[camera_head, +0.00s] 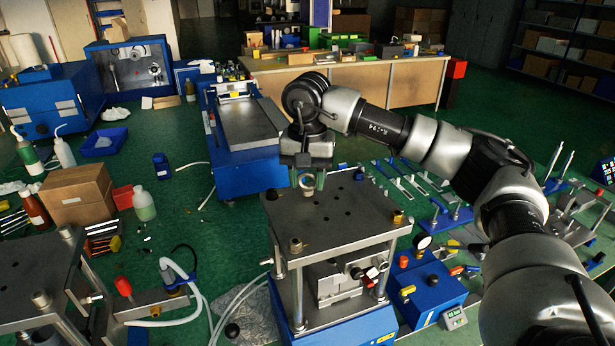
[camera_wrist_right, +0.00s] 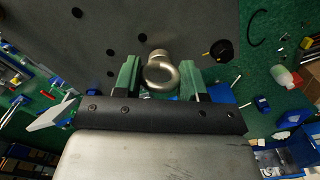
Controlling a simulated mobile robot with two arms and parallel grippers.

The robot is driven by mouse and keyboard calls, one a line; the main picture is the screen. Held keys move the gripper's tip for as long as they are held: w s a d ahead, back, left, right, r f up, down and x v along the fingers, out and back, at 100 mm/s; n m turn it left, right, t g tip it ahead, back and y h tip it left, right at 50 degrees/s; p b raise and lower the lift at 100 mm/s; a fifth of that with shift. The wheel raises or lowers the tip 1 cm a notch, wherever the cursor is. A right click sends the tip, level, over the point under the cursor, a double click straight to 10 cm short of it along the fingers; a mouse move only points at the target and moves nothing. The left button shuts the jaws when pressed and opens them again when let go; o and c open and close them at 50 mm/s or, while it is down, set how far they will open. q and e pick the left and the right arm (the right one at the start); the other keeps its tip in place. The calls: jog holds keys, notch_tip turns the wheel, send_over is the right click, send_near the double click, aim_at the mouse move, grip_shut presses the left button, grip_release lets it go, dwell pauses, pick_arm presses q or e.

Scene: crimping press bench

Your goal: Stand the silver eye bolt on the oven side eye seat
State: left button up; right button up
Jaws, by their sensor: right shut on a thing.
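The silver eye bolt (camera_head: 307,182) hangs below my right gripper (camera_head: 307,164), over the far part of the press's steel top plate (camera_head: 335,222). In the right wrist view the eye bolt (camera_wrist_right: 161,71) sits between the green fingers of my right gripper (camera_wrist_right: 158,78), its ring toward the palm and its collar toward the plate. The gripper is shut on it. Whether its lower end touches the plate is unclear. Several dark round holes show in the plate (camera_wrist_right: 130,30); I cannot tell which one is the oven side eye seat. My left gripper is not in view.
Corner posts, one with a brass cap (camera_head: 398,216), stand up from the plate. A second press (camera_head: 40,270) is at left, a blue gauge box (camera_head: 428,285) at right. A blue cart (camera_head: 240,130) stands behind. Most of the plate top is clear.

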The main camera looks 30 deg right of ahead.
jog(key=shift+f+b, duration=0.3)
jog(key=shift+f, duration=0.05)
dwell(0.7)
dwell(0.6)
jog(key=m, duration=0.9)
jog(key=o, duration=1)
